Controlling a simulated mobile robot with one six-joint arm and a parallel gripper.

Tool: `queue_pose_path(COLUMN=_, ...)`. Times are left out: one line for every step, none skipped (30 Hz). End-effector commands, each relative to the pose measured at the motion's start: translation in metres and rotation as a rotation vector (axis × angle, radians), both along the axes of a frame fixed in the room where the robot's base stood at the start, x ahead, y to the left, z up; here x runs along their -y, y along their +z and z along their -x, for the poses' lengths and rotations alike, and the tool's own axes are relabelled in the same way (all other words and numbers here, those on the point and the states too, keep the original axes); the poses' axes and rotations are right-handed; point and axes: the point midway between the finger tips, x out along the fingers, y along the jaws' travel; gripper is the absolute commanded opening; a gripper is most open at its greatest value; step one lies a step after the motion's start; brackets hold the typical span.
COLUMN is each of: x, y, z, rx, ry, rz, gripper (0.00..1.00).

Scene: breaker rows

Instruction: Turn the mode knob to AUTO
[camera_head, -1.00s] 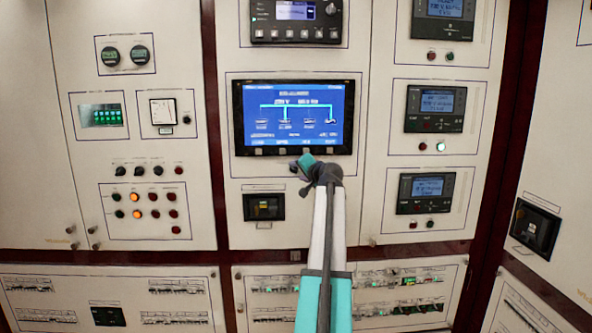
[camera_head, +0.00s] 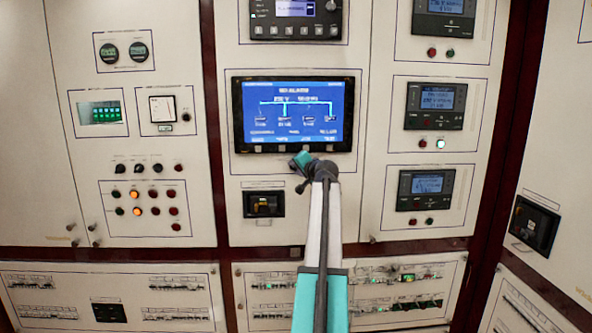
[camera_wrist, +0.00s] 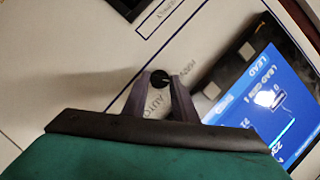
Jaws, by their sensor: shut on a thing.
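The mode knob (camera_wrist: 160,78) is a small round black knob on the pale panel, in the wrist view. My gripper (camera_wrist: 160,84) has its two dark fingers on either side of it, shut on it. The printed word AUTO (camera_wrist: 153,103) shows below the knob between the fingers, and MAN (camera_wrist: 184,62) lies to its upper right. The knob's pointer direction is too small to tell. In the head view my gripper (camera_head: 300,161) is at the panel just below the blue screen (camera_head: 294,113), and it hides the knob there.
A small black-framed device (camera_head: 264,204) sits on the panel at lower left of my gripper. Rows of indicator lamps and switches (camera_head: 146,196) are farther left, and display units (camera_head: 425,190) are to the right. Breaker rows (camera_head: 350,288) run along the bottom.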

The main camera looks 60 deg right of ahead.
Motion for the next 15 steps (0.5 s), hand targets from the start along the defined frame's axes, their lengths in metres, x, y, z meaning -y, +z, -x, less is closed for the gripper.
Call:
queue_pose_path(x=0.0007, y=-0.0028, z=-0.0005, rx=-0.003, ry=0.004, rz=-0.004, gripper=0.03)
queue_pose_path(x=0.0011, y=-0.0030, z=-0.0004, rx=-0.002, ry=0.003, rz=-0.006, gripper=0.03)
queue_pose_path(x=0.0017, y=-0.0034, z=-0.0003, rx=0.002, ry=0.003, rz=-0.008, gripper=0.03)
queue_pose_path(x=0.0019, y=-0.0037, z=-0.0002, rx=0.004, ry=0.004, rz=-0.011, gripper=0.03)
queue_pose_path(x=0.0021, y=-0.0039, z=-0.0002, rx=0.008, ry=0.004, rz=-0.013, gripper=0.03)
queue_pose_path(x=0.0024, y=-0.0042, z=-0.0001, rx=0.015, ry=0.004, rz=-0.018, gripper=0.03)
queue_pose_path(x=0.0026, y=-0.0046, z=0.0000, rx=0.021, ry=0.004, rz=-0.021, gripper=0.03)
queue_pose_path(x=0.0028, y=-0.0049, z=0.0001, rx=0.027, ry=0.003, rz=-0.027, gripper=0.03)
queue_pose_path(x=0.0031, y=-0.0054, z=0.0003, rx=0.037, ry=0.003, rz=-0.034, gripper=0.03)
queue_pose_path(x=0.0032, y=-0.0058, z=0.0004, rx=0.046, ry=0.003, rz=-0.041, gripper=0.03)
queue_pose_path(x=0.0033, y=-0.0061, z=0.0004, rx=0.057, ry=0.003, rz=-0.048, gripper=0.03)
queue_pose_path(x=0.0036, y=-0.0066, z=0.0005, rx=0.072, ry=0.002, rz=-0.058, gripper=0.03)
queue_pose_path(x=0.0038, y=-0.0071, z=0.0006, rx=0.084, ry=0.003, rz=-0.066, gripper=0.03)
queue_pose_path(x=0.0039, y=-0.0075, z=0.0007, rx=0.099, ry=0.003, rz=-0.077, gripper=0.03)
queue_pose_path(x=0.0040, y=-0.0081, z=0.0008, rx=0.118, ry=0.003, rz=-0.090, gripper=0.03)
